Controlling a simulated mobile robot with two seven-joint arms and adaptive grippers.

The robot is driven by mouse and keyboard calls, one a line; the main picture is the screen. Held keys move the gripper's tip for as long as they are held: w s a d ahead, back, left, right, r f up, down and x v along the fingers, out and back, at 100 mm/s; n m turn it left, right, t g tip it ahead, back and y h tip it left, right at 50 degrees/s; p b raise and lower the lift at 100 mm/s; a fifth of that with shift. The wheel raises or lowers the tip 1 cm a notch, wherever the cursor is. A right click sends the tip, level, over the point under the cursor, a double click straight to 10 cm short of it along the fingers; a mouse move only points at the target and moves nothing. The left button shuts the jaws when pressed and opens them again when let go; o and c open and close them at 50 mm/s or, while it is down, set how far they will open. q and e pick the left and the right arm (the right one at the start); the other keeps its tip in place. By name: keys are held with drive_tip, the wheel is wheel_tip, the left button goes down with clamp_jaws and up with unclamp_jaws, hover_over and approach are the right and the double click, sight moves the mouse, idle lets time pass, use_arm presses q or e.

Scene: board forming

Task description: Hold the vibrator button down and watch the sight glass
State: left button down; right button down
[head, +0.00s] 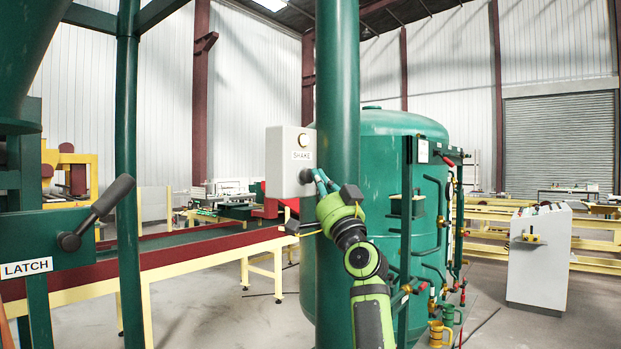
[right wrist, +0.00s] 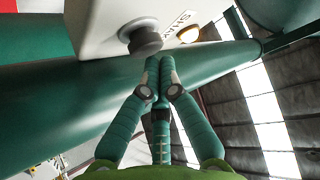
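A pale grey box (head: 284,150) labelled SHAKE is fixed to a green post. It carries a dark round button (head: 305,177) and a small pale round lamp (head: 303,140) above it. In the right wrist view the button (right wrist: 144,38) and the lamp (right wrist: 188,33) both show. My right gripper (head: 319,178) has its teal fingertips together beside the button. In the right wrist view the right gripper (right wrist: 158,62) is shut and empty, its tips just at the button's edge; I cannot tell whether they touch. I cannot make out a sight glass. My left gripper is not in view.
A lever (head: 97,212) with a LATCH plate is at left, below a green hopper (head: 25,50). A large green tank (head: 385,160) with pipes stands behind my right arm. A grey console (head: 539,258) is at right.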

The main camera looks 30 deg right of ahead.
drive_tip(key=shift+w+a, duration=0.2)
drive_tip(key=shift+w, duration=0.25)
idle(4.1)
drive_tip(key=shift+s, duration=0.1)
idle(0.5)
drive_tip(key=shift+s+d, duration=0.35)
drive_tip(key=shift+s, duration=0.35)
drive_tip(key=shift+s+d+b, duration=0.2)
drive_tip(key=shift+s+d, duration=0.15)
drive_tip(key=shift+s, duration=0.4)
drive_tip(key=shift+s+d+b, duration=0.15)
drive_tip(key=shift+s+d, duration=0.15)
drive_tip(key=shift+s, duration=0.5)
drive_tip(key=shift+s+d+b, duration=0.2)
drive_tip(key=shift+s+d, duration=0.15)
drive_tip(key=shift+s, duration=0.4)
